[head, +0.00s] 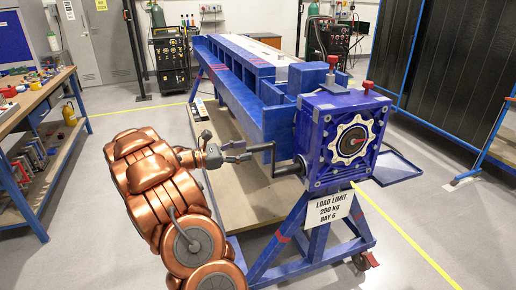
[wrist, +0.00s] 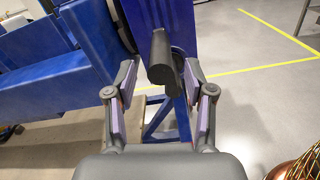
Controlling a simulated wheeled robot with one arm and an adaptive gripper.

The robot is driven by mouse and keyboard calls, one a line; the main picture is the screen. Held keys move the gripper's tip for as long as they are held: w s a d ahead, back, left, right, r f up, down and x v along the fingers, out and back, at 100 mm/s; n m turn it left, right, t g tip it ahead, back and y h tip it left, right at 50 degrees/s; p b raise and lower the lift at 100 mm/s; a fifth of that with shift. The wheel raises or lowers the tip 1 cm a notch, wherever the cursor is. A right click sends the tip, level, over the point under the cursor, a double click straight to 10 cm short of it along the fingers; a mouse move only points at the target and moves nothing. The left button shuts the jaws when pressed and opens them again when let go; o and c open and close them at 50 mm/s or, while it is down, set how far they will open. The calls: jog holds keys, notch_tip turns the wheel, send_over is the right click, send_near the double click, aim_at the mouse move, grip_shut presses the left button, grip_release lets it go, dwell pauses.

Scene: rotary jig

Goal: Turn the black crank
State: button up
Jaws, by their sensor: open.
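The black crank (head: 287,170) sticks out of the left side of the blue gearbox (head: 318,145) in the head view. Its arm rises from the shaft, and its grip points left towards my gripper (head: 243,151). In the wrist view, the dark crank grip (wrist: 161,50) points at the camera and appears between the two fingers of my gripper (wrist: 160,82). The fingers are spread, with a gap visible on both sides of the grip. I cannot tell how deep the grip lies between them.
The gearbox sits on a blue wheeled stand with a load limit sign (head: 329,209). A long blue beam frame (head: 232,82) runs behind it. A workbench (head: 37,98) stands at the left. Grey floor is open in front.

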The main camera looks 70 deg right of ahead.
aim_at(272, 146)
jog(key=shift+p+x, duration=0.45)
jog(key=shift+x, duration=2.4)
grip_shut()
jog(key=shift+a, duration=0.1)
